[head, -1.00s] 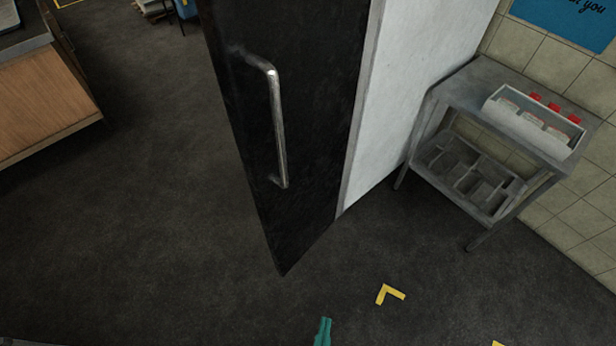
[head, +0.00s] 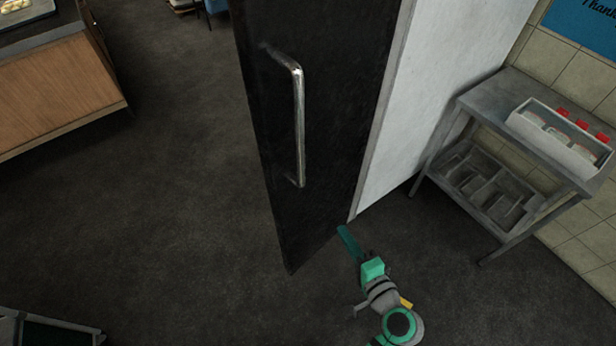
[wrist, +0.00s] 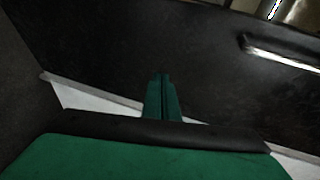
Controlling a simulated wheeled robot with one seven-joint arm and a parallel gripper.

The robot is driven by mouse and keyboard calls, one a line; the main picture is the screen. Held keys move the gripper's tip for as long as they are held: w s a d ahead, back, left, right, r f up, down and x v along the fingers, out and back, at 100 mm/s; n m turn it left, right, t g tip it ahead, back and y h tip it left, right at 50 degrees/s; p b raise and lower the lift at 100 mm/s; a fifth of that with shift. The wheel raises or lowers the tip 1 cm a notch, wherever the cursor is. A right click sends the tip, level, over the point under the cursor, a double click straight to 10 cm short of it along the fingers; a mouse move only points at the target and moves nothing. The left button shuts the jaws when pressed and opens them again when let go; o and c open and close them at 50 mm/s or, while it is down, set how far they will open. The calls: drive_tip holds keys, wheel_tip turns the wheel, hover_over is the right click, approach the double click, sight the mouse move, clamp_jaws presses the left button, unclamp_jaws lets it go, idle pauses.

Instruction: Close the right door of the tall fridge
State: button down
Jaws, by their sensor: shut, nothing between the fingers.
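The fridge's right door (head: 335,120) is a tall black panel that stands swung out from the white fridge side (head: 440,90). Its long metal handle (head: 299,125) is on the door's left part. My gripper (head: 343,230) is low in the head view, by the door's lower right part. In the wrist view my green fingers (wrist: 161,80) are together and empty, pointing at the dark door panel (wrist: 170,40). The handle shows at the wrist view's upper right (wrist: 283,56), away from the fingers. I cannot tell whether the fingertips touch the door.
A metal table (head: 480,97) with a white box of red-capped containers (head: 555,138) stands at the right by the tiled wall. A wooden counter (head: 60,95) is at the upper left. The dark floor (head: 170,200) left of the door is clear.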

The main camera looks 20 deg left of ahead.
wheel_tip(320, 180, up, 12)
drive_tip(key=n+g+y, duration=0.3)
drive_tip(key=n+y, duration=0.1)
drive_tip(key=y, duration=0.2)
drive_tip(key=x, duration=1.4)
drive_tip(key=shift+w+a+f, duration=0.15)
drive_tip(key=shift+w+f, duration=0.05)
drive_tip(key=shift+w, duration=0.15)
drive_tip(key=shift+w+m, duration=0.1)
drive_tip(key=shift+m, duration=0.2)
